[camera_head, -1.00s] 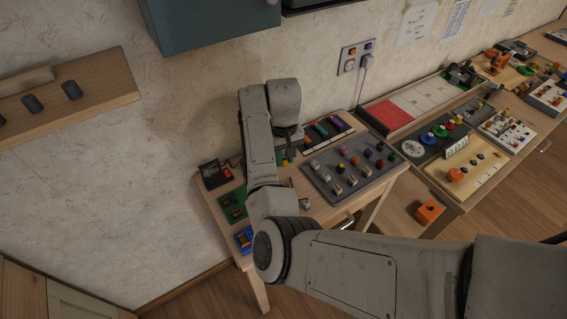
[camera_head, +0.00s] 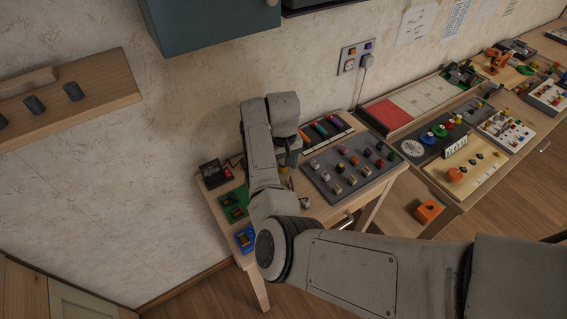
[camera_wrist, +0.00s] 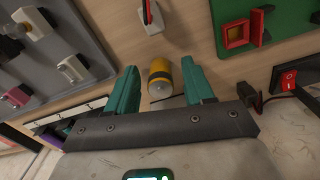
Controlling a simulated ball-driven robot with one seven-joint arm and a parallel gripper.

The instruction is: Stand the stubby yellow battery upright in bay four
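The stubby yellow battery (camera_wrist: 160,76) has dark bands and a pale metal end. It appears to lie on its side on the wooden table, between my gripper's two teal fingers in the wrist view. My gripper (camera_wrist: 159,68) is open, with a gap on both sides of the battery. In the head view a small yellow bit of the battery (camera_head: 284,170) shows below my wrist; the fingers are mostly hidden there. A dark tray (camera_head: 327,131) with coloured batteries in slots stands by the wall; bay numbers are not readable.
A grey board (camera_head: 350,168) with several knobs and pegs lies right of my gripper.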

